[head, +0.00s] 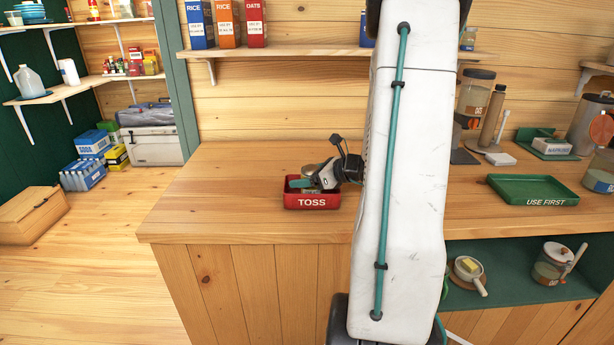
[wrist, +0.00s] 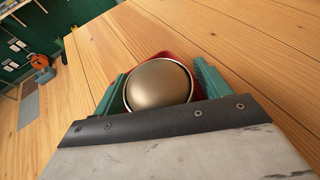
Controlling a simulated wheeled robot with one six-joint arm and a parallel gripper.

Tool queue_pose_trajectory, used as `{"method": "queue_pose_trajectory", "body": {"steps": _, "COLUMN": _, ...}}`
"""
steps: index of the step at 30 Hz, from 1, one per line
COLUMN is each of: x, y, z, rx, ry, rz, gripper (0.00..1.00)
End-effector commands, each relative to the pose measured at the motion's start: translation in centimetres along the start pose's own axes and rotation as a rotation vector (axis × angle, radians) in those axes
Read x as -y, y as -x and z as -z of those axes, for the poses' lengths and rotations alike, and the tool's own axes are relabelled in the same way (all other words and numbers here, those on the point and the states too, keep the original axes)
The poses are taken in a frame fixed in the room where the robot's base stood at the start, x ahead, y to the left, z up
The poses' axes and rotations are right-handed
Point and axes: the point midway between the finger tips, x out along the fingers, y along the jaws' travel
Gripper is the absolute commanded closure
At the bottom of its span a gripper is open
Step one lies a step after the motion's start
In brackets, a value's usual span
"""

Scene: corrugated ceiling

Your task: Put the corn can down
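The can (wrist: 158,84) shows its round gold-coloured end to the wrist camera; its label is hidden there. In the head view the can (head: 308,169) is partly hidden behind my gripper (head: 306,183), at the red tray marked TOSS (head: 312,202). The can is upright in or just over the tray; contact with its floor is hidden. My gripper's green fingers stand either side of the can in the wrist view (wrist: 160,82). A thin strip of red shows by the right finger, and I cannot tell whether both fingers press on the can.
The wooden counter (head: 225,190) is clear left of the red tray. My white arm blocks the counter's middle. A green USE FIRST tray (head: 538,190) is empty at the right, near jars and a napkin box (head: 551,147). A shelf (head: 300,52) with boxes runs above.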

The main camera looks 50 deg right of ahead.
Motion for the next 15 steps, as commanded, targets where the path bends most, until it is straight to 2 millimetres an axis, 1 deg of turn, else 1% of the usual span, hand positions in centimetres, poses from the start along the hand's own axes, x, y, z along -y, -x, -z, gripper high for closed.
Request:
{"method": "queue_pose_trajectory", "body": {"steps": 4, "x": 0.0, "y": 0.1, "z": -0.3, "rx": 0.000, "ry": 0.001, "rz": 0.000, "gripper": 0.25}}
{"method": "queue_pose_trajectory", "body": {"steps": 7, "x": 0.1, "y": 1.2, "z": -0.3, "rx": 0.000, "ry": 0.001, "rz": 0.003, "gripper": 0.25}}
{"method": "queue_pose_trajectory", "body": {"steps": 11, "x": 0.2, "y": 3.7, "z": -0.3, "rx": 0.001, "ry": 0.001, "rz": 0.006, "gripper": 0.25}}
{"method": "queue_pose_trajectory", "body": {"steps": 15, "x": 0.1, "y": 6.9, "z": -0.3, "rx": 0.000, "ry": 0.001, "rz": 0.006, "gripper": 0.25}}
